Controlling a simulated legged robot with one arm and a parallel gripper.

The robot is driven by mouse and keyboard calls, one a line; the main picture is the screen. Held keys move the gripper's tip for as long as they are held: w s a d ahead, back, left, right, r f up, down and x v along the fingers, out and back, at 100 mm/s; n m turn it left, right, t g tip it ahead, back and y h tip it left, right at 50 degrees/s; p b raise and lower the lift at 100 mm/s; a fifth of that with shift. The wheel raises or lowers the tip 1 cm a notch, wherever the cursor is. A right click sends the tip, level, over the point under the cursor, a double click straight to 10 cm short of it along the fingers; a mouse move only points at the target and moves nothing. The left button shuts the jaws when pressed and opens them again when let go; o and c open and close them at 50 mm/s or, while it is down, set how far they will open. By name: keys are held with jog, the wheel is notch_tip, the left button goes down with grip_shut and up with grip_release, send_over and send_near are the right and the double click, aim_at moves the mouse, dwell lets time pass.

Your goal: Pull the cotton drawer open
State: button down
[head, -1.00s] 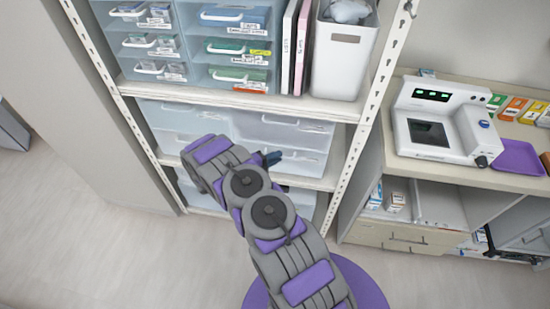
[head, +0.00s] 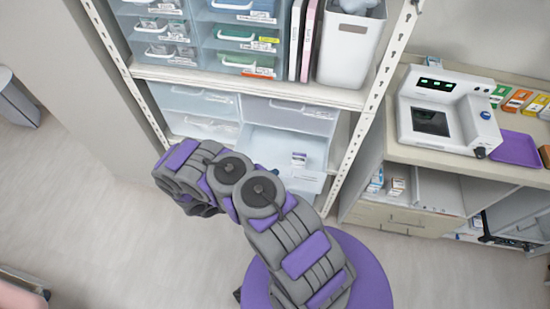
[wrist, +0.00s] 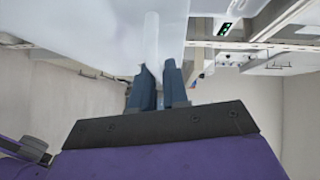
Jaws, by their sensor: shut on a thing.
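A translucent drawer (head: 290,143), lower right in the shelf's drawer unit, stands pulled out, its inside showing from above. I cannot read a cotton label on it. My gripper is at the drawer's front, mostly hidden behind my arm in the head view. In the wrist view, the dark blue fingers of my gripper (wrist: 159,88) are shut on a pale handle (wrist: 151,48) of the drawer, whose pale front fills the top of the view.
Closed drawers (head: 205,103) sit left of and above the open one. A white shelf post (head: 366,128) stands close to its right. A counter with a white device (head: 440,112) is further right. The floor (head: 110,220) to the left is clear.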

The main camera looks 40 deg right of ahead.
jog(key=shift+s+a+f+p, duration=0.1)
jog(key=shift+s+a+p, duration=0.25)
jog(key=shift+s+a, duration=0.6)
jog(key=shift+s+a+f+p, duration=0.1)
jog(key=shift+s+a+p, duration=0.25)
jog(key=shift+s+a, duration=0.6)
jog(key=shift+w+a, duration=0.15)
jog(key=shift+w, duration=0.1)
jog(key=c, duration=1.2)
grip_release()
jog(key=shift+r, duration=0.1)
jog(key=w+a+r+p, duration=0.1)
jog(key=a+r+p, duration=0.1)
jog(key=a, duration=1.5)
jog(key=shift+w+a+r+p, duration=0.15)
jog(key=shift+w+p, duration=0.15)
jog(key=shift+r, duration=0.1)
